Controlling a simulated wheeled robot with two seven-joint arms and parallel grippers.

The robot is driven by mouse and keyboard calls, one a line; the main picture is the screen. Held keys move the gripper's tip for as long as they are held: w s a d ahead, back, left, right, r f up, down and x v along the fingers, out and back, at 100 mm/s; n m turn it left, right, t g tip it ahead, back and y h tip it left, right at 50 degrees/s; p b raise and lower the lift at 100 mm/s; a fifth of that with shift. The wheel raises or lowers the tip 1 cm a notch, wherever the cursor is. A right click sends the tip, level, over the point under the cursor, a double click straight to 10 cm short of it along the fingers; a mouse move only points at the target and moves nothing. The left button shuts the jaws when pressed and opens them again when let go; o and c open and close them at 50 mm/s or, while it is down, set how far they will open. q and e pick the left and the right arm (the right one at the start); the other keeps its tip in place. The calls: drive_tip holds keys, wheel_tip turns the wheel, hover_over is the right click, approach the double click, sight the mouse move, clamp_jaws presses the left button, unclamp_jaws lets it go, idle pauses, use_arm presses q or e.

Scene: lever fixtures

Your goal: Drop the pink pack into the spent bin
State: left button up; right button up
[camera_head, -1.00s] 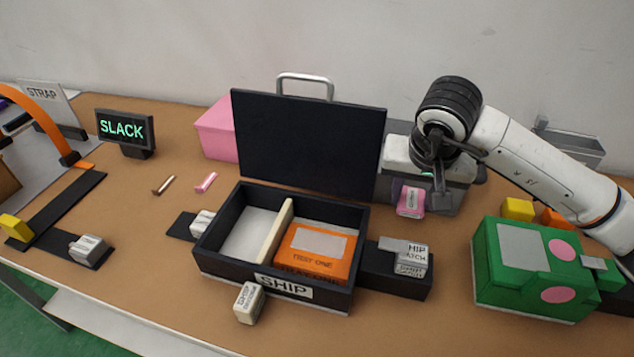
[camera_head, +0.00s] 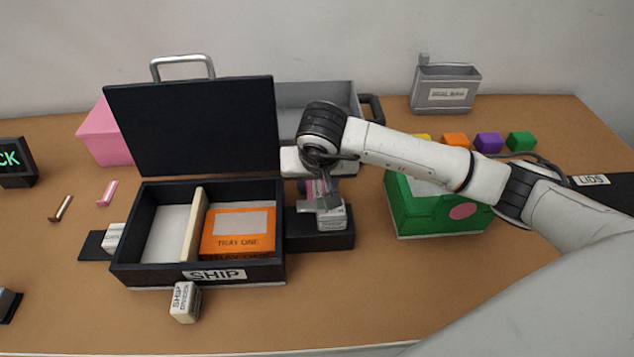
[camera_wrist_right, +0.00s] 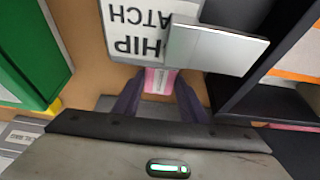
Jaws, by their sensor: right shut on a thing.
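The pink pack (camera_head: 309,186) is just behind the ship latch block (camera_head: 331,216), mostly hidden by my right gripper (camera_head: 322,188). My right gripper points down and is shut on the pack. In the right wrist view the pink pack (camera_wrist_right: 159,80) shows between the two dark fingers, partly covered by the latch block (camera_wrist_right: 140,35) and its silver lever (camera_wrist_right: 213,45). A grey bin (camera_head: 446,90) with a white label stands at the back right; its print is too small to read surely. My left gripper is not in view.
The black SHIP box (camera_head: 140,235) holds an orange pack (camera_head: 238,230), and its raised lid (camera_head: 190,125) stands behind. A grey open container (camera_head: 340,95) is behind my arm. A green box (camera_head: 400,215) and several coloured blocks (camera_head: 489,142) are at right.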

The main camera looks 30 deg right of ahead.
drive_tip(key=shift+f+b, duration=0.2)
drive_tip(key=shift+b, duration=0.1)
drive_tip(key=o, duration=1.1)
drive_tip(key=shift+r, duration=0.1)
